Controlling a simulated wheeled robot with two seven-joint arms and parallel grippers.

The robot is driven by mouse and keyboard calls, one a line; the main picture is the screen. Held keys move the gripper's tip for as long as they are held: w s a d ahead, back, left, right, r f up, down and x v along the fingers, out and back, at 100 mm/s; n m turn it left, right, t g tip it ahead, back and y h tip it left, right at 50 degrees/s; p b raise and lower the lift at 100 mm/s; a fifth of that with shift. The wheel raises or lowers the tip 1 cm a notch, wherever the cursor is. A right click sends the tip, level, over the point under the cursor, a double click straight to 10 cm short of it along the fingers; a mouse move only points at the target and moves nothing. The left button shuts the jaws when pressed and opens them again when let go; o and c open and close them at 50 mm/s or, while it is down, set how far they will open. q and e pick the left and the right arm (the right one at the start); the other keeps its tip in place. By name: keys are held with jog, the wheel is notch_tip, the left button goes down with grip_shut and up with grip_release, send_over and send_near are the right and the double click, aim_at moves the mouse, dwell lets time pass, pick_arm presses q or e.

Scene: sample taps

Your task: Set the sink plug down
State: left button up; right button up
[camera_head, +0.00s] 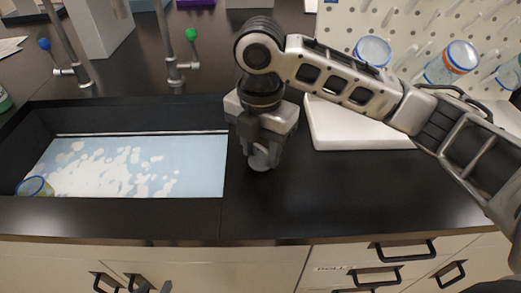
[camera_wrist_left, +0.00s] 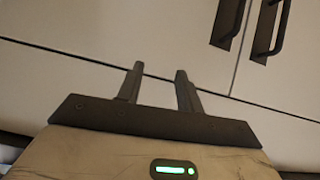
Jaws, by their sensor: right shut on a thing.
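My right gripper (camera_head: 261,148) points straight down over the black counter, just right of the sink. It is shut on the sink plug (camera_head: 261,160), a small pale grey piece that shows between and below the fingertips. The fingers hide part of the plug. I cannot tell whether its underside touches the counter. The sink (camera_head: 226,165) holds bluish water with white foam. My left gripper (camera_wrist_left: 159,70) is open and empty in the left wrist view, its two fingers apart in front of the white cabinet doors.
A blue-rimmed beaker (camera_head: 35,187) sits at the sink's left front corner. Taps with blue (camera_head: 44,44) and green (camera_head: 191,34) knobs stand behind the sink. A white board (camera_head: 350,128) and a pegboard rack (camera_head: 410,30) with glassware are right. The front counter (camera_head: 350,190) is clear.

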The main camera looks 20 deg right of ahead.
jog(key=shift+f, duration=0.4)
jog(key=o, duration=1)
jog(key=shift+f, duration=0.1)
